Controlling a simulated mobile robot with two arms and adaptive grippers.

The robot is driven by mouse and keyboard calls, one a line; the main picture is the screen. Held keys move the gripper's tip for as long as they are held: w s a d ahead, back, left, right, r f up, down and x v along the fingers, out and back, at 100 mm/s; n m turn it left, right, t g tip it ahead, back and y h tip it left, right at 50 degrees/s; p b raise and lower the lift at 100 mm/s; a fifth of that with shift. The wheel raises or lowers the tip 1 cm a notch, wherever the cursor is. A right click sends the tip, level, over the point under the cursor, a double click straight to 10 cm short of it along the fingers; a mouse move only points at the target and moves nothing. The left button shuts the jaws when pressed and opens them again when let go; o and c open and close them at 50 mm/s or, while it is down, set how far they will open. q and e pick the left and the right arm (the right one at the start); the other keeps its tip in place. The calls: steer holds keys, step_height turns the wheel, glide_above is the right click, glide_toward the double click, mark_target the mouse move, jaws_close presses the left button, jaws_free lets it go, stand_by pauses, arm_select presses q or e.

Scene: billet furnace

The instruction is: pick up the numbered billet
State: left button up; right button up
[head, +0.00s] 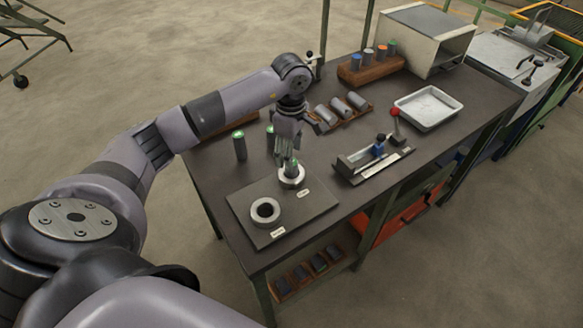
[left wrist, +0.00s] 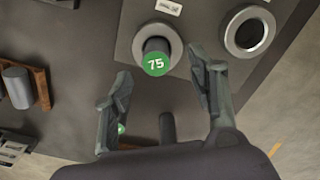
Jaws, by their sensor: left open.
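A dark cylindrical billet with a green top (head: 291,168) stands upright in one of two grey rings on a dark plate (head: 316,206). In the left wrist view the billet's green top (left wrist: 156,64) reads 75. My left gripper (head: 285,156) is open and points down at this billet. In the left wrist view its two fingers (left wrist: 160,78) are spread, one to each side of the line to the billet, with gaps on both sides; I cannot tell the exact height. The other ring (head: 265,210) is empty. My right gripper is not in view.
Other green-topped billets (head: 239,146) stand on the table just left of the gripper. A fixture with a red-knobbed lever (head: 395,118) is to the right. Grey cylinders lie on a wooden rack (head: 341,107) behind. A white tray (head: 428,107) is at far right.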

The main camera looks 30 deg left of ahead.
arm_select(q)
steer(key=shift+f+p, duration=0.35)
steer(key=shift+f, duration=0.05)
steer(key=f, duration=0.1)
steer(key=f+p, duration=0.1)
steer(key=f, duration=0.1)
steer(key=shift+w+a+f+p, duration=0.1)
steer(key=shift+w+f+p, duration=0.1)
steer(key=shift+f+p, duration=0.1)
steer(key=shift+f, duration=0.35)
jaws_close()
steer(key=shift+w+r, duration=0.1)
